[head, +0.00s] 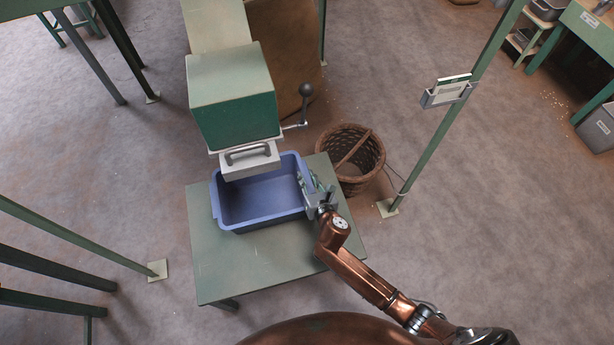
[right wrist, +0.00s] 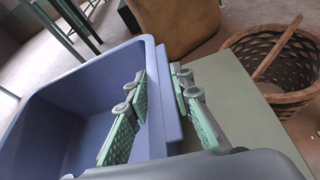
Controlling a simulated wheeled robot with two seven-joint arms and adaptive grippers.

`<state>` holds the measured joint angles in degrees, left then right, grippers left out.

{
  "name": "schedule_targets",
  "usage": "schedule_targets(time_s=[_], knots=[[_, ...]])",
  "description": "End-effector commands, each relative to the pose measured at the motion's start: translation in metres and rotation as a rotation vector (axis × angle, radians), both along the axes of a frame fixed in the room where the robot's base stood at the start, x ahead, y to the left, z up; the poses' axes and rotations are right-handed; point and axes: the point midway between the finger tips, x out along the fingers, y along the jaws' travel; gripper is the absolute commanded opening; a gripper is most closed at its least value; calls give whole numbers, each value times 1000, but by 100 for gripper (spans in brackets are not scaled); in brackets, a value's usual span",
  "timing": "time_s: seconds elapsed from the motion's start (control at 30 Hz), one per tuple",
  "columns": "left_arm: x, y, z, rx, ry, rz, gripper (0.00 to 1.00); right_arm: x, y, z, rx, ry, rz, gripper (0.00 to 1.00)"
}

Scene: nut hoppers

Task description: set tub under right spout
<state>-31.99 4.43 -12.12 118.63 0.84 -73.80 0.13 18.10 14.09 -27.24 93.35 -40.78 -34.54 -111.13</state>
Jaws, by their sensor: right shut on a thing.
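The blue tub (head: 262,218) stands on a small green table (head: 240,272). It is empty as far as I see, and its back part lies under the spout (head: 250,161) of the green hopper (head: 236,108). My right gripper (head: 314,190) is shut on the tub's right wall. In the right wrist view, one finger of the gripper (right wrist: 152,112) is inside the tub (right wrist: 60,120) and the other outside, with the rim between them. My left gripper is not in view.
A wicker basket (head: 352,158) stands on the floor right of the table. A crank with a dark knob (head: 305,90) sticks out from the hopper's right side. A green post with a card holder (head: 447,92) stands farther right. The table's front part is clear.

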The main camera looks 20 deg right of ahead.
Motion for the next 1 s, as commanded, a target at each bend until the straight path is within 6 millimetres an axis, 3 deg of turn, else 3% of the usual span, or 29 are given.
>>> schedule_targets(time_s=[0.27,0.3,0.53,0.93,1.0], knots=[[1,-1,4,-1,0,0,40,0,1,-1,-2,0,2,0],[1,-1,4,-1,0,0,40,-1,0,-2,-5,2,1,22],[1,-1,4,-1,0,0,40,0,0,-2,-4,1,2,38],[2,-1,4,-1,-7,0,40,-5,-1,1,-3,1,0,38],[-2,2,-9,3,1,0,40,-10,-1,4,-4,0,0,38]])
